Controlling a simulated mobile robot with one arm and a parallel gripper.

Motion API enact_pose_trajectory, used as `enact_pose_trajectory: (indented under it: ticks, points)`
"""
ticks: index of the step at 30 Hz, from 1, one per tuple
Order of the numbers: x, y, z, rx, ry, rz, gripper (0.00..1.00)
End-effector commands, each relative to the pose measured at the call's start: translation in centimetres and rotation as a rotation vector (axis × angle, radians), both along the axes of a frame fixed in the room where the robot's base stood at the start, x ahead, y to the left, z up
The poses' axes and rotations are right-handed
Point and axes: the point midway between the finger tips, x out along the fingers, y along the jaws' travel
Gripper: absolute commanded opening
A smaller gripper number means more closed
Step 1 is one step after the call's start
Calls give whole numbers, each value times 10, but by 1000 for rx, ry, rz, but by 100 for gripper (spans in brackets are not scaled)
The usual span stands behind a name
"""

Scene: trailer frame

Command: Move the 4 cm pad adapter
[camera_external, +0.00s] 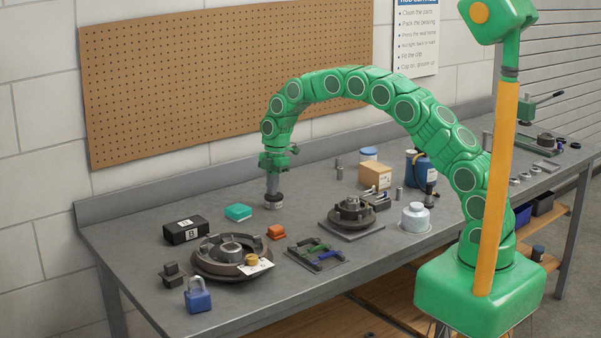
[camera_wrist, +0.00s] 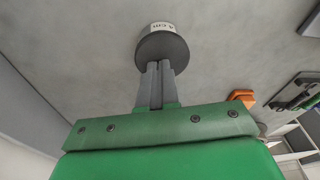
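The 4 cm pad adapter (camera_wrist: 162,45) is a short round piece with a dark grey disc and a pale band marked "4 cm", seen upside down in the wrist view. In the external view the adapter (camera_external: 274,204) is at the lower end of my gripper (camera_external: 273,193), over the back middle of the bench. In the wrist view my gripper's grey fingers (camera_wrist: 158,68) are close together and meet the disc's near side. They appear shut on the adapter; the part between them is hidden. I cannot tell whether its underside touches the bench.
A teal block (camera_external: 238,212) and an orange piece (camera_external: 277,232) lie nearby. A black box (camera_external: 186,230), a large round hub (camera_external: 205,265), a second hub on a plate (camera_external: 352,238) and a cardboard box (camera_external: 375,176) stand around. Bare bench lies right of the adapter.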

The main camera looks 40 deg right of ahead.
Motion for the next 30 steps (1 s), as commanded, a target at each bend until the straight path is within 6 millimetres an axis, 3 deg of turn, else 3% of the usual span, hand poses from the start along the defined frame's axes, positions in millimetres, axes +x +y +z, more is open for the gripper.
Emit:
enact_pose_trajectory:
  ticks: [5,21,30]
  points:
    - [5,-15,3,2,-3,-4,0]
    - [27,-101,6,6,-12,-2,0]
    - [31,-115,7,4,-13,0,0]
